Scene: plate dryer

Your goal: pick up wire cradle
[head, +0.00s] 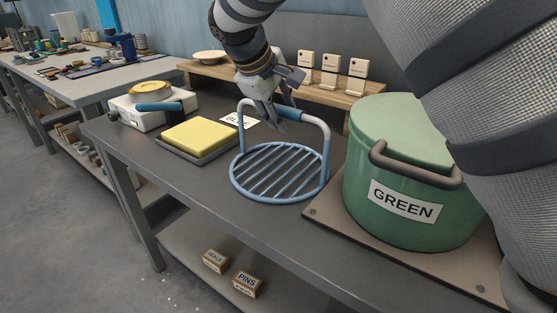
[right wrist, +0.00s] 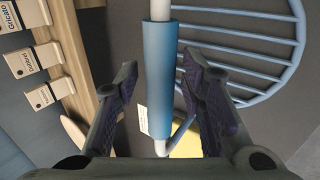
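The wire cradle (head: 279,200) is a round blue rack of parallel bars with a tall arched handle, resting on the dark table. The handle has a blue sleeve (right wrist: 161,75) across its top. My right gripper (head: 277,118) is at this sleeve, coming from above and behind. In the right wrist view, the two fingers of the right gripper (right wrist: 161,88) stand one on each side of the sleeve, with gaps on both sides, so it is open. My left gripper is not in view.
A green pot (head: 400,160) labelled GREEN stands on a board close right of the cradle. A yellow block on a tray (head: 205,157) lies to the left, beside a white appliance (head: 150,120). A wooden shelf (head: 330,94) with several small boxes stands behind.

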